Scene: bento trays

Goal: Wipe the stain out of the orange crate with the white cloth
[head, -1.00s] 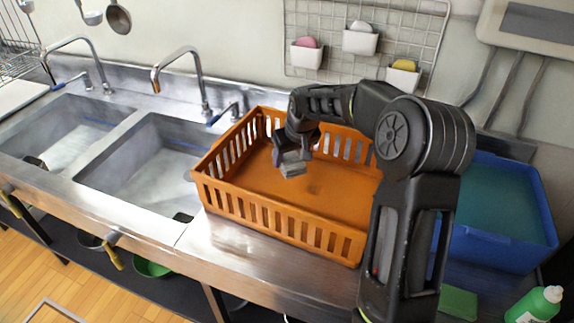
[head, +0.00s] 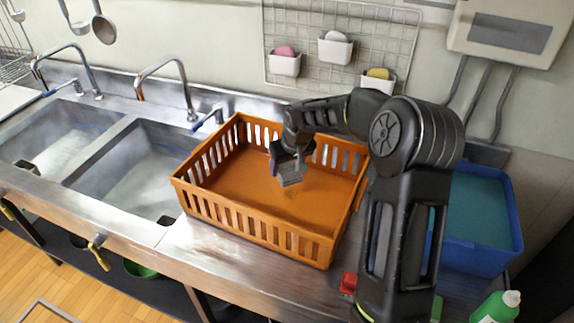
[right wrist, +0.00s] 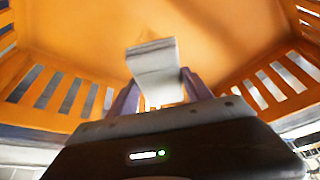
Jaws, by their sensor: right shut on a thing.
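The orange crate (head: 255,222) stands on the steel counter, right of the sinks. My right gripper (head: 285,165) reaches down into it, shut on the white cloth (head: 291,180), which looks light grey and folded over the fingertips. In the right wrist view the cloth (right wrist: 157,68) sticks out between the fingers, in front of the orange crate floor (right wrist: 235,38). I cannot tell whether the cloth touches the floor. No stain stands out clearly on the floor now; part of it is hidden by the gripper and cloth. My left gripper is not in view.
Two steel sinks (head: 135,160) with taps lie to the left. A blue bin (head: 508,215) stands right of my arm, and a green bottle (head: 495,308) is at bottom right. A red object (head: 348,283) lies by the crate's front right. Bare counter lies in front of the crate.

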